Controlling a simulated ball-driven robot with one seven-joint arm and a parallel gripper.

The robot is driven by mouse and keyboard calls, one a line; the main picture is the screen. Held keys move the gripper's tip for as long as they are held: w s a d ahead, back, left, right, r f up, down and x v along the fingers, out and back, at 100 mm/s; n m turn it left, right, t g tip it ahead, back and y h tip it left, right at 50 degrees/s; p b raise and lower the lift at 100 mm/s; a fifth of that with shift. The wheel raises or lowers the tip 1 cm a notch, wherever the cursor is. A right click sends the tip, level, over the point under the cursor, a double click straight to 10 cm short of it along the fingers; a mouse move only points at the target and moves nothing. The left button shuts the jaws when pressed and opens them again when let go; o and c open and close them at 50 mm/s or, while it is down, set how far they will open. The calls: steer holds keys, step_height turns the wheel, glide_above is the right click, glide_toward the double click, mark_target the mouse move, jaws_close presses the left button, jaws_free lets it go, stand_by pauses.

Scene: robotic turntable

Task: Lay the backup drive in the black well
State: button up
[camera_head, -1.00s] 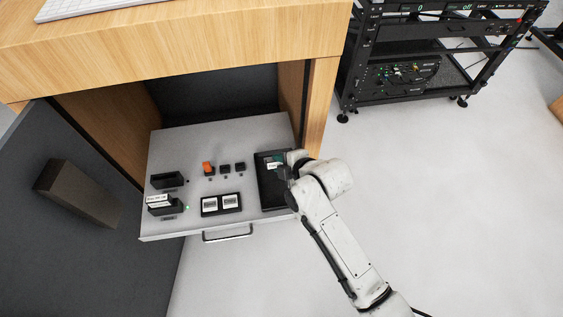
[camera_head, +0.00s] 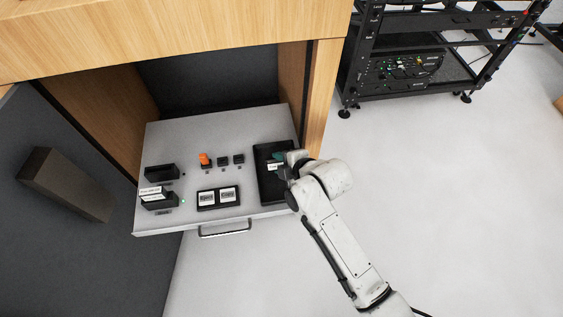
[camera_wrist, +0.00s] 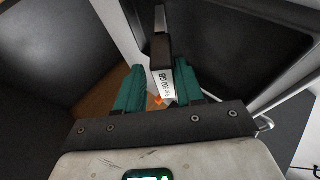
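The backup drive (camera_wrist: 161,52) is a dark, slim block with a white label marked with GB text. In the wrist view it sits between the teal fingers of my gripper (camera_wrist: 159,85), close against the right finger. In the head view my gripper (camera_head: 281,161) is over the upper part of the black well (camera_head: 268,192), at the right of the pulled-out grey drawer. The drive's white label (camera_head: 274,167) shows below the fingers, and my gripper hides part of the well. I cannot tell whether the drive touches the well's floor.
The drawer (camera_head: 217,140) also holds two black docks at the left, an orange item (camera_head: 204,159) beside small black blocks, and a black frame (camera_head: 218,198) with two white-labelled pieces. The wooden cabinet side (camera_head: 321,105) stands close behind the well. A black rack (camera_head: 405,75) is at upper right.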

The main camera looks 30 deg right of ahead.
steer(key=o, duration=0.3)
steer(key=p+v, duration=0.1)
steer(key=v, duration=0.9)
steer(key=shift+s+r, duration=0.2)
steer(key=shift+s, duration=0.1)
steer(key=shift+d, duration=0.15)
stand_by(0.3)
